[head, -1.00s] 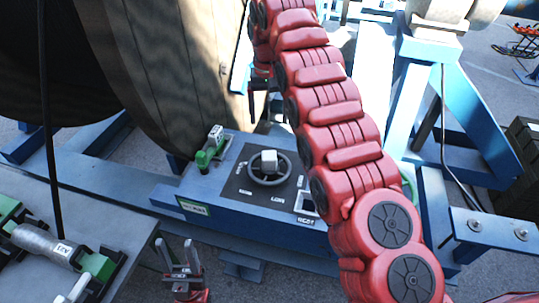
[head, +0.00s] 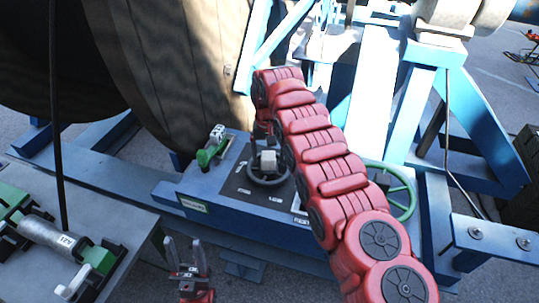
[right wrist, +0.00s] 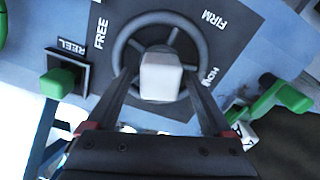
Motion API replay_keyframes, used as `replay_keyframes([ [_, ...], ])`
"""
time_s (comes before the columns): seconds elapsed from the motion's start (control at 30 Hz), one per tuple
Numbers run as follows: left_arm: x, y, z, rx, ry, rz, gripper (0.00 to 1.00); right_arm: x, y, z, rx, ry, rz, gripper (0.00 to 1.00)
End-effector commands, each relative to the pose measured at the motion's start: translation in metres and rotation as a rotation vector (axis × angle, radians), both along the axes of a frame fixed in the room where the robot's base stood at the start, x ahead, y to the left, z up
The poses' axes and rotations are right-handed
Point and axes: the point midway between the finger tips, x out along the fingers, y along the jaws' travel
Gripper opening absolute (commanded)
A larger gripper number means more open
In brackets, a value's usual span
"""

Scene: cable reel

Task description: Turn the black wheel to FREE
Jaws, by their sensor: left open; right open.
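The black wheel (head: 280,180) sits flat on a dark panel of the blue reel base, with a pale block (head: 268,161) at its centre. In the right wrist view the wheel's ring (right wrist: 160,17) shows around the pale block (right wrist: 161,77). FREE (right wrist: 101,33) is printed at the upper left and FIRM at the upper right. My right gripper (right wrist: 160,60) is open, one finger either side of the block; contact is unclear. In the head view my right gripper (head: 264,146) is at the wheel, partly hidden by my arm. My left gripper (head: 187,255) is open and empty, in front of the base.
A green-handled part (head: 213,147) stands just left of the wheel. A green handwheel (head: 407,190) is behind my right arm. A big wooden reel (head: 185,70) rises behind. A grey table (head: 120,215) with green clamps is at left.

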Motion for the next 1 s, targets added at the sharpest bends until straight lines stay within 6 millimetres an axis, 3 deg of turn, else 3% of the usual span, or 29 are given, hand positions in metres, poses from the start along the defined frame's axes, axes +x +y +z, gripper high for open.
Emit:
replay_keyframes([
  [0.1,0.0,0.0,-0.0001,0.0,0.0,0.0,0.5,0.0001,-0.0001,0.0001,0.0,0.0,0.0,0.85],
  [0.57,0.0,0.0,-0.0001,0.0,0.0,0.0,0.5,0.0001,-0.0001,0.0002,0.0,0.0,0.0,0.02],
  [1.0,0.0,0.0,-0.0013,0.0,0.0,0.0,0.5,-0.0001,0.0001,-0.0001,0.0,0.0,0.008,0.0],
])
